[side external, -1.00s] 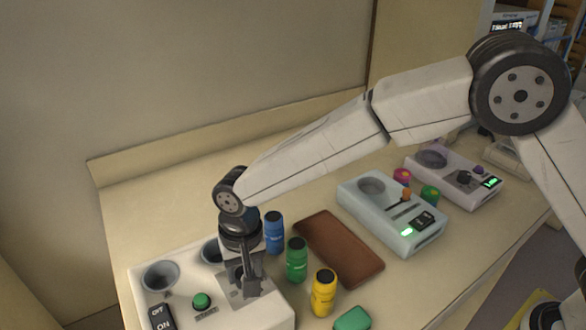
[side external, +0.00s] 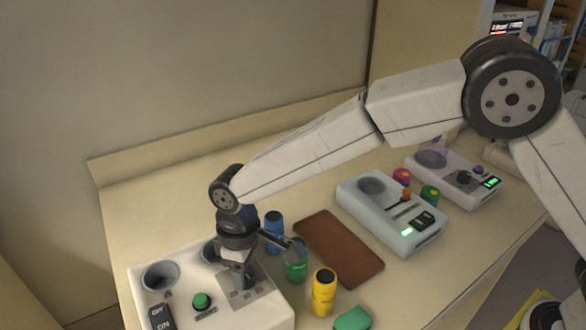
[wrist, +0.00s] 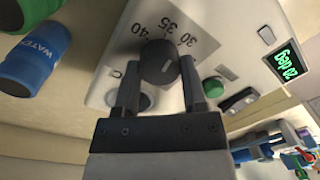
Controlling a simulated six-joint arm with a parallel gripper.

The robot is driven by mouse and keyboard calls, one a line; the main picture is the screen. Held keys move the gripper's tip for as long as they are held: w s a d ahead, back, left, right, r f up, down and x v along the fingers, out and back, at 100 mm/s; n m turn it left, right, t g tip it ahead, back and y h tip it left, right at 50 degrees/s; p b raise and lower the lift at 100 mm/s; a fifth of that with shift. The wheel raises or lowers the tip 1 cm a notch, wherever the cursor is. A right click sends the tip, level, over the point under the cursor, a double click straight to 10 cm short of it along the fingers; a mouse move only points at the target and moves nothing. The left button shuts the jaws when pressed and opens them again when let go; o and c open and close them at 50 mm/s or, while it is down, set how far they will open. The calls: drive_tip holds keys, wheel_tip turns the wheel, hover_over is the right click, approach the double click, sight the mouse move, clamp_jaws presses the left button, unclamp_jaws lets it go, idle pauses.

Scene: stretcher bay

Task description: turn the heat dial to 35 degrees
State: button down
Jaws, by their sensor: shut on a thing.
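The heat dial (wrist: 160,62) is a round black knob on a grey scale plate (wrist: 150,22) marked 30, 35 and 40. In the wrist view the fingers of my gripper stand on either side of it, shut on the knob. The small mark on its top is too faint to read against the scale. In the side view my gripper (side external: 241,283) points down at the plate of the white heater unit (side external: 240,317) and hides the dial. The green display (wrist: 288,62) shows a number with "deg", seen turned over; it looks like 20.
The white unit also has a green button (side external: 201,301), an ON/OFF switch (side external: 161,317) and dark cups. Blue (side external: 274,228), green (side external: 297,264) and yellow (side external: 323,293) bottles stand close at its right. A brown pad (side external: 340,248) and two other units lie beyond.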

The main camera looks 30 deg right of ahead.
drive_tip(key=shift+n, duration=1.2)
drive_tip(key=shift+c, duration=0.7)
unclamp_jaws()
drive_tip(key=shift+r, duration=0.15)
drive_tip(key=shift+w+r, duration=0.15)
drive_tip(key=shift+r, duration=3.65)
drive_tip(key=shift+d, duration=0.1)
